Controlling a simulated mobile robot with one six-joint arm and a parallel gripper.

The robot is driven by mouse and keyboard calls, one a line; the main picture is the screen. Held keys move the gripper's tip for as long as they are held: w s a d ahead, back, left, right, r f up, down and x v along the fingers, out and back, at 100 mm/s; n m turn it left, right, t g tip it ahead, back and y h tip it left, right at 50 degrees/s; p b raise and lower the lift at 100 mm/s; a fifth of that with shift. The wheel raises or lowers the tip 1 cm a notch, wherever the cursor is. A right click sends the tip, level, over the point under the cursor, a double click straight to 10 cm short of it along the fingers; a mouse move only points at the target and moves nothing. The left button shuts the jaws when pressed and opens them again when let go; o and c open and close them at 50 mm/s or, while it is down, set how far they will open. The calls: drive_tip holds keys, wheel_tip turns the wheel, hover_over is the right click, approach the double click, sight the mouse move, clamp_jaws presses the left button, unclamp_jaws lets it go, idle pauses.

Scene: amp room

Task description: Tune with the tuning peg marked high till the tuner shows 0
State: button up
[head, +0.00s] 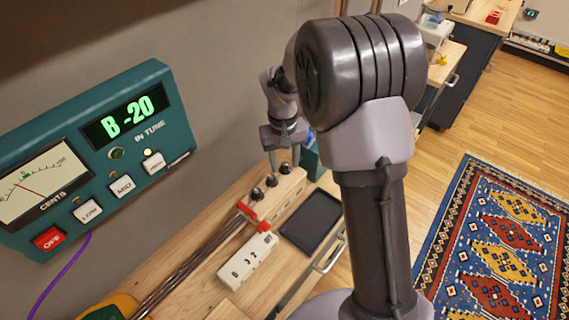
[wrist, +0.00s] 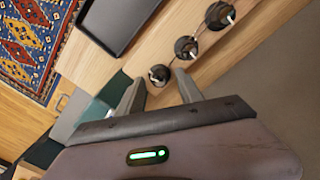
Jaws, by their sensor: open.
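The teal tuner (head: 100,160) on the wall at left in the head view reads "B -20" on its green display (head: 125,117). The needle on its meter (head: 40,184) leans left of centre. Three dark tuning pegs stand in a row on a wooden block (head: 290,193); the far peg (head: 285,169) is nearest my gripper (head: 284,160). In the wrist view the open fingers of my gripper (wrist: 158,77) point at this end peg (wrist: 160,74), which shows between the fingertips. I cannot tell whether they touch it. The pegs' markings are too small to read.
The middle peg (wrist: 186,47) and the other end peg (wrist: 219,15) stand close beside it. A lamp glows above the tuner's rightmost white button (head: 154,163).

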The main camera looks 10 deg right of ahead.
clamp_jaws()
drive_tip(key=shift+m, duration=0.3)
drive_tip(key=m, duration=0.3)
drive_tip(key=shift+d+m, duration=0.1)
drive_tip(key=shift+m, duration=1.9)
unclamp_jaws()
